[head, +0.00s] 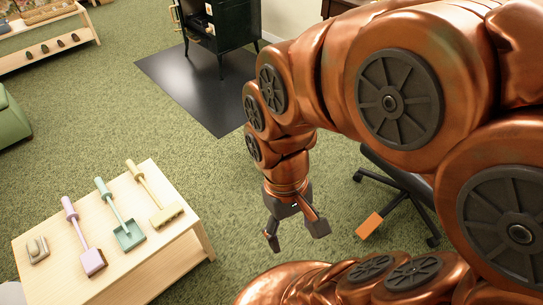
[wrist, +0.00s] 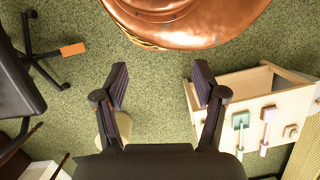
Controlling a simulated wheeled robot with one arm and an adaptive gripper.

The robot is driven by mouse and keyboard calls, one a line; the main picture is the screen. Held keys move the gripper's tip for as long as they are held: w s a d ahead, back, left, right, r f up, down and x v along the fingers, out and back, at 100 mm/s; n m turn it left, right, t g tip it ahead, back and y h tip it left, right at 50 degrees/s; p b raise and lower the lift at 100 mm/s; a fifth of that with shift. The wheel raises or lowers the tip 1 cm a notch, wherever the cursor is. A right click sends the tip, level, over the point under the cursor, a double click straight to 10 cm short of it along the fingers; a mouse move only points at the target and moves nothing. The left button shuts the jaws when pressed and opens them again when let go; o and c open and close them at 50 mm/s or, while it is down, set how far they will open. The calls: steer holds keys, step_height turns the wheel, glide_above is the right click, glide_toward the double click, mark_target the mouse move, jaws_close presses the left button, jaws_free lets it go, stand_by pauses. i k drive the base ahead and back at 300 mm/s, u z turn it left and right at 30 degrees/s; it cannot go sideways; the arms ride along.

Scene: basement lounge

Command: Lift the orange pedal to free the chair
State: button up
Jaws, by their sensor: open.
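The orange pedal (head: 369,226) is a flat block low over the green carpet at the base of the black chair (head: 408,190). My copper arm hides most of the chair in the head view. My gripper (head: 294,238) is open and empty, pointing down to the left of the pedal, apart from it. In the wrist view the gripper (wrist: 160,88) has its fingers spread over bare carpet. There the pedal (wrist: 73,49) shows at the upper left, beside the chair's dark seat (wrist: 15,85) and legs.
A pale wooden table (head: 130,255) with several toy tools stands at the lower left of the head view. A dark stove (head: 218,35) stands on a black mat (head: 180,85) at the back. Green carpet between table and chair is clear.

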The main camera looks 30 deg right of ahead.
mark_target(374, 221)
steer(key=z, duration=2.1)
steer(key=k, duration=0.8)
steer(key=u, duration=0.05)
